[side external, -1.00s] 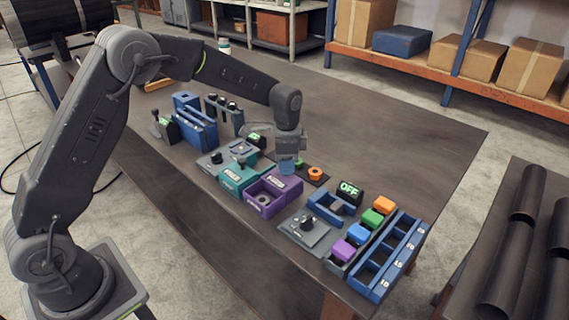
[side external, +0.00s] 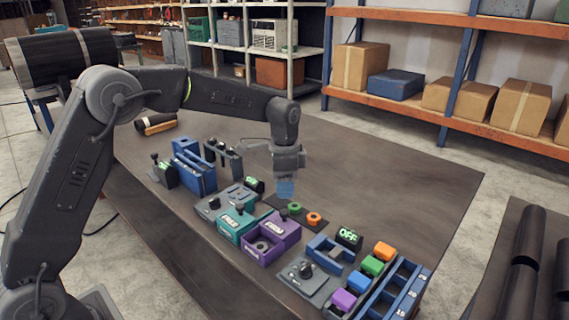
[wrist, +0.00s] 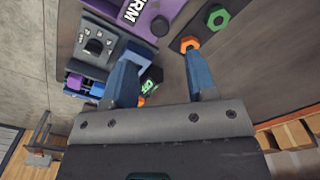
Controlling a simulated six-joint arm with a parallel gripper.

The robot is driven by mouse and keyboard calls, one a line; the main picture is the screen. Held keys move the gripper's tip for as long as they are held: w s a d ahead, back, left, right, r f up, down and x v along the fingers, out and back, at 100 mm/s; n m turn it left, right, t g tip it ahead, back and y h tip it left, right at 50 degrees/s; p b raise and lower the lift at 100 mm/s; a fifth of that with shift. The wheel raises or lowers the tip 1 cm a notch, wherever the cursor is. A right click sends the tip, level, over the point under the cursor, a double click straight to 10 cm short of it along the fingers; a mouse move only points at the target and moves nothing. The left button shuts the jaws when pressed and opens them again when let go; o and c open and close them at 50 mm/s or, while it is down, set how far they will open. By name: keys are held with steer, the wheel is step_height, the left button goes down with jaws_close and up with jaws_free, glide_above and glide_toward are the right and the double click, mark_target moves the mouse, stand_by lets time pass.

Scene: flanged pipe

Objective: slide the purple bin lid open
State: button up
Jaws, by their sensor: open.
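The purple bin (side external: 262,250) stands on the workbench beside a teal bin. Its purple lid (side external: 287,229), labelled in white, covers the back part; the front part is uncovered and shows a grey ring-shaped part inside. In the wrist view the purple lid (wrist: 112,6) is cut off at the top edge, with a dark round knob (wrist: 160,25) near its edge. My gripper (side external: 286,190) points down, above and behind the bin, apart from the lid. In the wrist view my gripper (wrist: 161,60) has its two blue fingers spread with nothing between them.
A teal bin (side external: 232,229) adjoins on the left. Green (side external: 295,208) and orange (side external: 314,219) nuts sit on a dark strip behind the purple bin. To the right are a grey knob plate (side external: 306,283), an OFF sign (side external: 349,239) and coloured blocks.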

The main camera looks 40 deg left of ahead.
step_height(320, 180, up, 6)
steer(key=shift+s, duration=0.1)
stand_by(0.5)
steer(key=s+a, duration=0.1)
steer(key=s, duration=1.4)
steer(key=shift+s+a, duration=0.3)
steer(key=shift+s, duration=0.1)
steer(key=s+d+r+n+t, duration=0.1)
steer(key=s+r+n+t, duration=0.2)
steer(key=s+n, duration=0.6)
steer(key=s+t, duration=0.2)
steer(key=s, duration=0.3)
steer(key=shift+d+t, duration=0.25)
steer(key=shift+t, duration=0.05)
